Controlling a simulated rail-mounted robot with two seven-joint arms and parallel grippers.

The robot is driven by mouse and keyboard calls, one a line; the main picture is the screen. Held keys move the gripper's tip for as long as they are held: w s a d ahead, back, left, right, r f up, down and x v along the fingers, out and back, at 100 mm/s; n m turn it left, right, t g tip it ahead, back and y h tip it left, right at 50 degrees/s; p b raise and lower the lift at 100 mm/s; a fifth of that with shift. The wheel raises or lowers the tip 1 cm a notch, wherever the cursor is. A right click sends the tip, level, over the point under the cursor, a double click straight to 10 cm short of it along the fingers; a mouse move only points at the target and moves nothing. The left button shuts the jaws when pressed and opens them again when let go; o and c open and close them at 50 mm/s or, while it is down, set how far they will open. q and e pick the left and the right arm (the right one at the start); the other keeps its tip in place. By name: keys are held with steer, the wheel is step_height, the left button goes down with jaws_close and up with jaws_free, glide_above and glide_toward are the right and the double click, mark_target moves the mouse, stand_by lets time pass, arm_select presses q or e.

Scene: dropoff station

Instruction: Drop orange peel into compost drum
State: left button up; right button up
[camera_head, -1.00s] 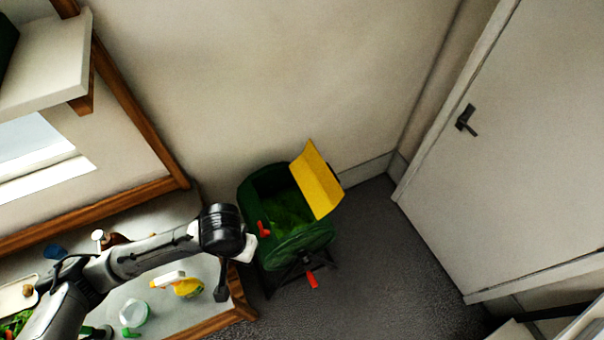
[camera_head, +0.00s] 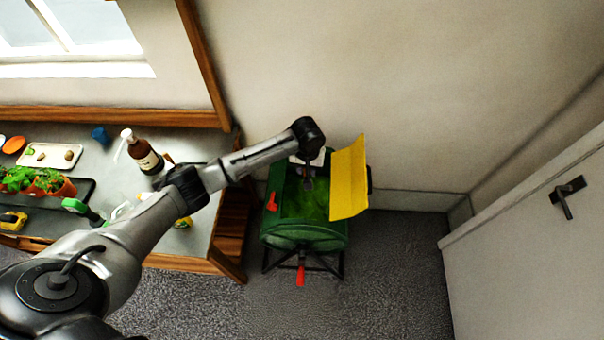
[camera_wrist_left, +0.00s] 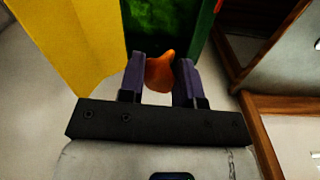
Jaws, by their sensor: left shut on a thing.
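The compost drum (camera_head: 308,236) is green, on a dark stand on the floor, with its yellow lid (camera_head: 349,178) open on the right side. Green material shows inside its opening. My left gripper (camera_head: 308,184) is over the drum's opening. In the left wrist view, my left gripper (camera_wrist_left: 161,78) is shut on the orange peel (camera_wrist_left: 160,72), a small orange piece between the two fingers. In that view the yellow lid (camera_wrist_left: 75,45) is at the left and the drum's green interior (camera_wrist_left: 155,22) lies beyond the peel. My right gripper is not in view.
The wooden-edged bench (camera_head: 215,262) stands left of the drum, with a brown pump bottle (camera_head: 145,155), potted plants (camera_head: 35,182), a blue cup (camera_head: 101,136) and a tray (camera_head: 50,156). A door (camera_head: 530,240) is at the right. The floor before the drum is clear.

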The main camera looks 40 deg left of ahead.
arm_select(q)
steer(key=w+a+f+b, duration=0.1)
steer(key=a+f+b, duration=0.1)
steer(key=f+b, duration=0.3)
steer(key=w+a+f+n+b, duration=0.1)
steer(key=a+f+b, duration=0.1)
steer(key=f+b, duration=0.4)
step_height(320, 180, down, 3)
steer(key=shift+w+a+r+n, duration=0.15)
steer(key=shift+w+a+n, duration=0.05)
steer(key=shift+w+n, duration=0.1)
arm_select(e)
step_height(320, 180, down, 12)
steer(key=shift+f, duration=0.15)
arm_select(q)
steer(key=o, duration=1)
steer(key=shift+c, duration=0.2)
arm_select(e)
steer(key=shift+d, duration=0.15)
arm_select(q)
step_height(320, 180, up, 14)
steer(key=p, duration=0.1)
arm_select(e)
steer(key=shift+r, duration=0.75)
